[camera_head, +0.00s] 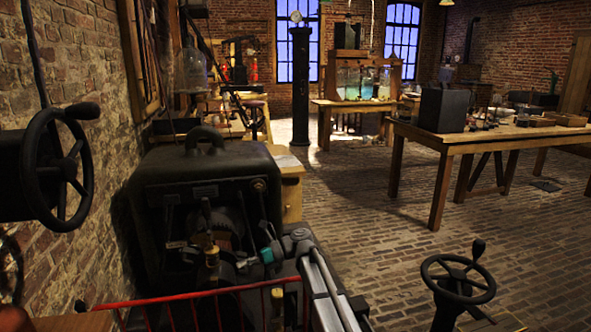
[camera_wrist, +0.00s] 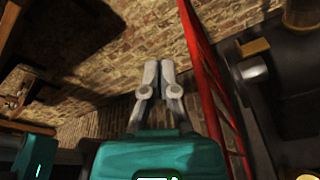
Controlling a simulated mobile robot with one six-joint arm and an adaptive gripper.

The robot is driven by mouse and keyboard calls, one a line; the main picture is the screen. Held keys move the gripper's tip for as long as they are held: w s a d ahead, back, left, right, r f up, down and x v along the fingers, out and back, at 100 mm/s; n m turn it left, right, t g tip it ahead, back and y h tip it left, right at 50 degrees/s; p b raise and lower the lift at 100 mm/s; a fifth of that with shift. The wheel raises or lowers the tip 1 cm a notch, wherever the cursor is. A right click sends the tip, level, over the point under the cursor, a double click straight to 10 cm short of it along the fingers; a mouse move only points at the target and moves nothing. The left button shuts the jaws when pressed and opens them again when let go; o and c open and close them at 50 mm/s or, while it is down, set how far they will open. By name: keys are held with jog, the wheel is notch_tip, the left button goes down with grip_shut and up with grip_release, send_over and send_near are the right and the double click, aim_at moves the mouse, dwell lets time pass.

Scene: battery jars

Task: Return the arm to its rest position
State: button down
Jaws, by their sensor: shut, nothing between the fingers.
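My gripper (camera_wrist: 160,68) shows in the wrist view with its two grey fingers together and nothing between them. The teal gripper body fills the bottom middle of that view. The fingers point towards the brick wall and look clear of it. In the head view, grey and teal parts of my arm show at the lower middle, beside a dark machine (camera_head: 205,185).
A red railing (camera_head: 205,294) crosses in front of the machine; a red rail (camera_wrist: 207,75) runs just right of my fingers in the wrist view. Handwheels stand left (camera_head: 58,170) and lower right (camera_head: 458,282). A wooden table (camera_head: 480,138) stands right; the brick floor between is open.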

jog(key=s+d+f+n+t+h, duration=0.2)
jog(key=s+d+f+n+h, duration=0.4)
jog(key=d, duration=0.5)
jog(key=s+d+f+n+t+h, duration=0.1)
jog(key=s+d+f+n+h, duration=0.3)
jog(key=s+d+n, duration=0.55)
jog(key=s+d+f+n+t+h, duration=0.2)
jog(key=s+d+f+n+h, duration=0.3)
jog(key=d, duration=0.7)
notch_tip(320, 180, up, 36)
jog(key=p, duration=3.6)
jog(key=shift+w, duration=0.25)
jog(key=shift+r, duration=0.1)
notch_tip(320, 180, up, 17)
jog(key=p, duration=1.7)
